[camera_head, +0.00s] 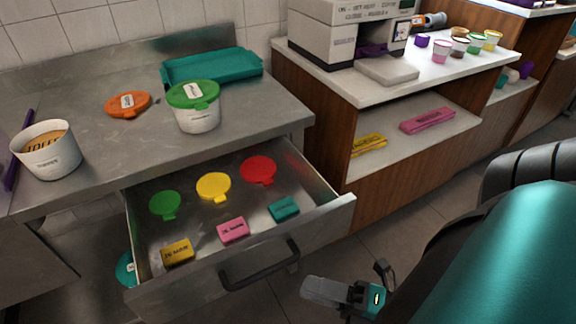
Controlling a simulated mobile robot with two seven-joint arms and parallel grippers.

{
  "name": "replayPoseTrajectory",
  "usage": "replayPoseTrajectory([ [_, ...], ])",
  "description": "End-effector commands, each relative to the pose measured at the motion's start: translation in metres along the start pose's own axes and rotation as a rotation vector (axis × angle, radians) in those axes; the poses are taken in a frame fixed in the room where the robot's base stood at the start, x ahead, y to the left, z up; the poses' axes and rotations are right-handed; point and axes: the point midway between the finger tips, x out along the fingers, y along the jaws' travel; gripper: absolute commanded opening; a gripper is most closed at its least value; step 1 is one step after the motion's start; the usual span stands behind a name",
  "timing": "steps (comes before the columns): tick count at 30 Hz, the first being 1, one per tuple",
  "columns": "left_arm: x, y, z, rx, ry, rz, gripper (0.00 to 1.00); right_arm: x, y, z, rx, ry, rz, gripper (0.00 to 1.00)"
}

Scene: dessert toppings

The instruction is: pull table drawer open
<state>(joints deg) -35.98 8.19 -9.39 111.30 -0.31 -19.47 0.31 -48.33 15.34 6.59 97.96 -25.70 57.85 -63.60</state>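The metal table drawer (318,222) stands pulled out from under the steel counter, with its inside in clear view. Its dark bar handle (260,268) is on the front panel, with nothing gripping it. My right gripper (322,290) is low in the picture, to the right of the handle and apart from it. Whether its fingers are parted cannot be made out. My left gripper is not in view.
The drawer holds green (165,204), yellow (213,186) and red (258,169) lids and several small boxes (233,230). On the counter (95,105) are a green-lidded tub (197,118), an open tub (52,158), an orange lid (127,104) and a teal tray (212,67). Shelves stand right.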

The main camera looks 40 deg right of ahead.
Motion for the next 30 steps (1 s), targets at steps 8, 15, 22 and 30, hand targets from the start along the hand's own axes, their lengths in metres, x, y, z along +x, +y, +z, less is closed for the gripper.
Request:
replayPoseTrajectory([
  [8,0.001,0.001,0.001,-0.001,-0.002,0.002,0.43,-0.029,0.000,0.000,0.000,0.000,0.000,0.38],
  [15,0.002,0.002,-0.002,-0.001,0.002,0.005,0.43,-0.030,0.000,0.000,0.000,0.000,0.000,0.38],
  [22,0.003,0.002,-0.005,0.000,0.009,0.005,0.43,-0.030,0.000,0.000,0.000,0.000,0.000,0.38],
  [30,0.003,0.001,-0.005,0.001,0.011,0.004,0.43,-0.030,0.000,0.000,0.000,0.000,0.000,0.38],
])
